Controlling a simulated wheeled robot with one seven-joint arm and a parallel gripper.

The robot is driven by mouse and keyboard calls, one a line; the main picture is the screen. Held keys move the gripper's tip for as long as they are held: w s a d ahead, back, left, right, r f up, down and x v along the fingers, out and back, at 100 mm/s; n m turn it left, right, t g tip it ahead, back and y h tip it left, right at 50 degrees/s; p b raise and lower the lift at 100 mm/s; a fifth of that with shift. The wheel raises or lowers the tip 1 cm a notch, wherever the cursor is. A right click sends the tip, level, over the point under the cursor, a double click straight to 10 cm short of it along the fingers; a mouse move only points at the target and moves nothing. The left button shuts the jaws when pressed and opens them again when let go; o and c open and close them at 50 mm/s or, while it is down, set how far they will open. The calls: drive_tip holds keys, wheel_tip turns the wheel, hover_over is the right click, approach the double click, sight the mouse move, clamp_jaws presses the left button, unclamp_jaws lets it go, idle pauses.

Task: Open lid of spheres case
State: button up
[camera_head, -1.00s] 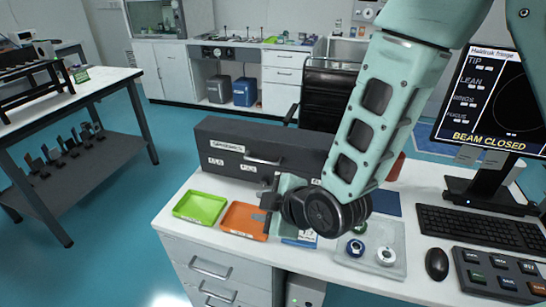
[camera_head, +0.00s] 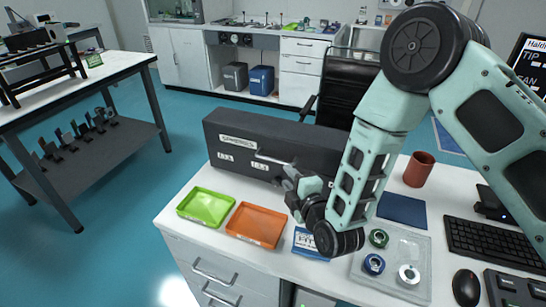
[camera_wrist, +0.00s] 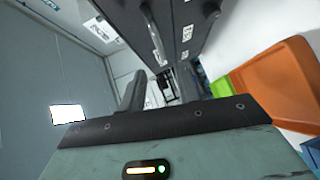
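The spheres case (camera_head: 315,143) is a long dark grey box with a white label at the left of its front, on the white table. Its lid looks shut. A pale bar handle (camera_head: 272,159) is on its front face. My gripper (camera_head: 287,177) is at the front of the case, close to the handle's right end. In the wrist view the fingers of my gripper (camera_wrist: 160,88) are apart with no object seen clasped between them. The handle (camera_wrist: 153,35) shows just beyond the fingers, on the dark case front (camera_wrist: 188,22). Contact with it cannot be told.
A green tray (camera_head: 206,206) and an orange tray (camera_head: 256,224) lie in front of the case. A blue labelled box (camera_head: 309,243) and a clear tray with small round parts (camera_head: 391,262) are below my arm. A red cup (camera_head: 419,169), keyboard (camera_head: 497,243) and mouse (camera_head: 466,287) stand right.

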sight(273, 161)
drive_tip(key=p+x, duration=0.2)
drive_tip(key=x, duration=0.9)
drive_tip(key=shift+f, duration=0.1)
clamp_jaws()
